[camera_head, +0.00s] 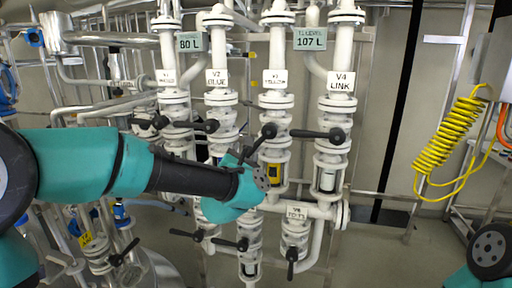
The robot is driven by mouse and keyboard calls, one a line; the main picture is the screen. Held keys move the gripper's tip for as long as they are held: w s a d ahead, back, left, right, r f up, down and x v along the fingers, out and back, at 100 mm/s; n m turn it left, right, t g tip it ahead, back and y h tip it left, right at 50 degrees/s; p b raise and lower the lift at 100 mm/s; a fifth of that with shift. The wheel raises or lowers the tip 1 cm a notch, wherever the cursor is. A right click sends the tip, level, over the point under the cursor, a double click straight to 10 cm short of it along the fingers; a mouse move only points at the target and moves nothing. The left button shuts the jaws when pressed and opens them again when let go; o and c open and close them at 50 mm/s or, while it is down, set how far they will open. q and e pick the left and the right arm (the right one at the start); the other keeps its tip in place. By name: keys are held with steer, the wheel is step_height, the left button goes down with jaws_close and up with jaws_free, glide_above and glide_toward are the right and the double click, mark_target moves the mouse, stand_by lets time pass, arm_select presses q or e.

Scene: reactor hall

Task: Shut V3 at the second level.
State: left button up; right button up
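The V3 label (274,78) reads "V3 YELLOW" and sits on the white pipe column in the middle. V3's black lever (257,141) is below it, slanting from upper right to lower left. A sight glass (274,173) with yellow in it is under the lever. My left arm comes in from the left, and its end (260,178) is just below the lever, in front of the column beside the sight glass. The fingers cannot be made out, nor whether they touch the lever. My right gripper is out of view; only part of my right arm shows at lower right.
The V4 lever (318,134) stands level to the right; the V2 lever (206,125) and V1 lever (150,122) are left. Lower levers (292,262) hang below. Signs read 80 L (190,42) and 107 L (309,38). A yellow coiled hose (447,133) hangs at right.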

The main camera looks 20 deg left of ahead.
mark_target(256, 146)
arm_select(q)
steer(key=s+a+f+m+g+h, duration=0.2)
steer(key=s+a+m+h, duration=0.2)
steer(key=m+h, duration=0.1)
steer(key=shift+s+f+g+h, duration=0.2)
steer(key=shift+s+g+h, duration=0.1)
steer(key=shift+g+h, duration=0.1)
steer(key=shift+w, duration=0.1)
steer(key=x, duration=1.7)
steer(key=shift+w+r, duration=0.1)
steer(key=shift+c, duration=0.4)
jaws_close()
